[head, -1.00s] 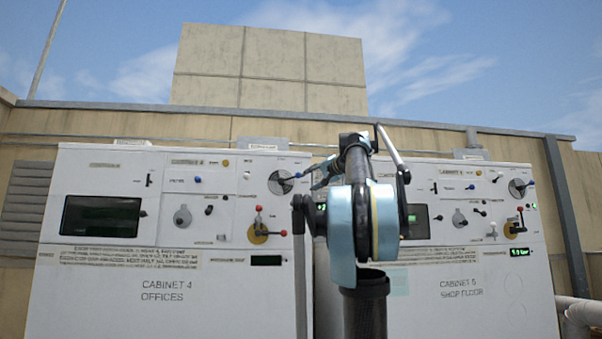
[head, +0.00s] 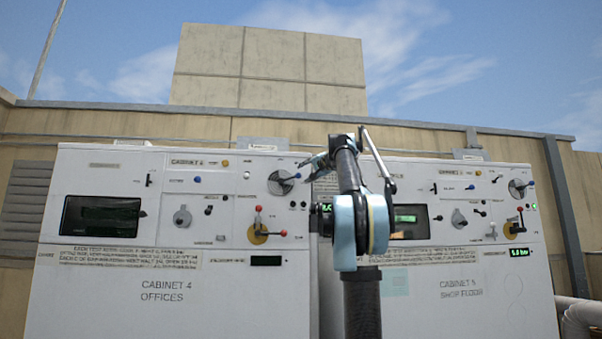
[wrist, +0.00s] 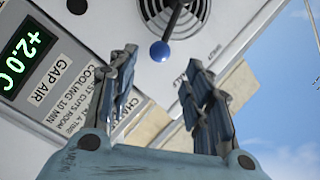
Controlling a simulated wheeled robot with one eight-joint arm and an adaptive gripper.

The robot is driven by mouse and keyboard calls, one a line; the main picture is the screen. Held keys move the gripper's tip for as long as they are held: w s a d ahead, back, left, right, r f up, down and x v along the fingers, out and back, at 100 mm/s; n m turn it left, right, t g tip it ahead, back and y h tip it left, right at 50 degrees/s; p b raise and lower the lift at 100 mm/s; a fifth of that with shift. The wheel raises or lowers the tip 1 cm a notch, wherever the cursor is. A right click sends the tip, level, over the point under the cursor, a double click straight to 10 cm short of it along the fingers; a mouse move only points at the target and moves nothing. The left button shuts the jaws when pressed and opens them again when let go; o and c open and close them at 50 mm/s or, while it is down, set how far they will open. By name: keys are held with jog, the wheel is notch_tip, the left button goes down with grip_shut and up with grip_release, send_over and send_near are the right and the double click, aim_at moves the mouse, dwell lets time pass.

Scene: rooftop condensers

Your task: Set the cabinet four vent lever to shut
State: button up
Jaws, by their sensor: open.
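The cabinet four vent lever is a dark arm with a blue ball knob (head: 298,176) across a round grille (head: 280,183) at the cabinet's upper right. In the head view it points right and slightly up. My gripper (head: 314,161) is just right of the knob there, partly hidden by my arm. In the wrist view, my gripper (wrist: 162,75) is open and empty. The blue knob (wrist: 160,51) shows between the fingertips, seemingly beyond them, with no visible contact. Part of the grille (wrist: 180,15) shows above; the lettering beside it is partly hidden by a finger.
Cabinet 4 (head: 110,300) has a red-knobbed lever (head: 258,222) below the vent. Cabinet 5 (head: 470,300) stands to the right with a similar vent (head: 518,188). A green gap air display (wrist: 28,55) is left of the gripper in the wrist view.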

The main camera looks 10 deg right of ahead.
aim_at(300, 174)
jog(key=shift+x, duration=3.45)
grip_shut()
